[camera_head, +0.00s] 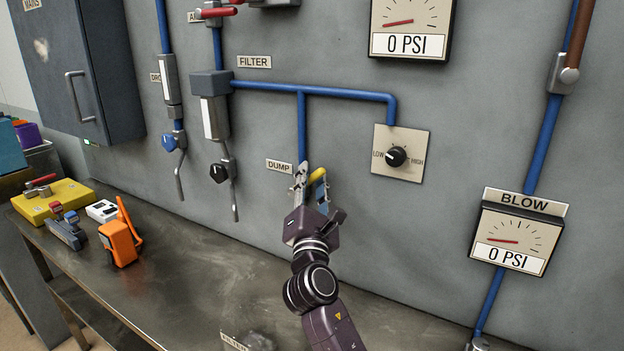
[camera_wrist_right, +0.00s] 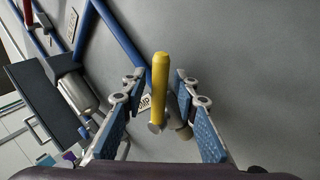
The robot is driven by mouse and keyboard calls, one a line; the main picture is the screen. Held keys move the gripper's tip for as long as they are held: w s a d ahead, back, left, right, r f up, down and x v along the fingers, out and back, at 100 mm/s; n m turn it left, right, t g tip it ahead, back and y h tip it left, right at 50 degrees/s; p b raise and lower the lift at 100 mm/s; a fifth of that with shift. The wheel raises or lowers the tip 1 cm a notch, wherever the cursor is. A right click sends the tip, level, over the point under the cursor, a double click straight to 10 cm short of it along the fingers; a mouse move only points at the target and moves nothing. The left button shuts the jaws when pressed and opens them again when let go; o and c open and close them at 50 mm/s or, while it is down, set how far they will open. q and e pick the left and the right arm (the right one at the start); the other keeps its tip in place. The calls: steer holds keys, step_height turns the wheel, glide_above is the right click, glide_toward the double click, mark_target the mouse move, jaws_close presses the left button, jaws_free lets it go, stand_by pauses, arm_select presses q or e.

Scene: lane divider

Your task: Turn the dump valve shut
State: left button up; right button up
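The dump valve's yellow handle (camera_head: 317,175) is on the wall pipe just right of the DUMP label (camera_head: 279,166). My right gripper (camera_head: 311,185) is at the valve and hides most of its body. In the right wrist view the yellow handle (camera_wrist_right: 160,88) stands between the two blue-padded fingers of my right gripper (camera_wrist_right: 159,85). A gap shows on each side of the handle, so the gripper looks open and not clamped on it. My left gripper is not in view.
A LOW-HIGH knob (camera_head: 396,156) is on the wall to the right. The filter unit (camera_head: 214,115) with its black drain knob (camera_head: 219,172) is to the left. Below, the bench holds an orange tool (camera_head: 118,243) and a yellow case (camera_head: 50,201); its middle is mostly clear.

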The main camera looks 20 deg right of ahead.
steer(key=v, duration=1.2)
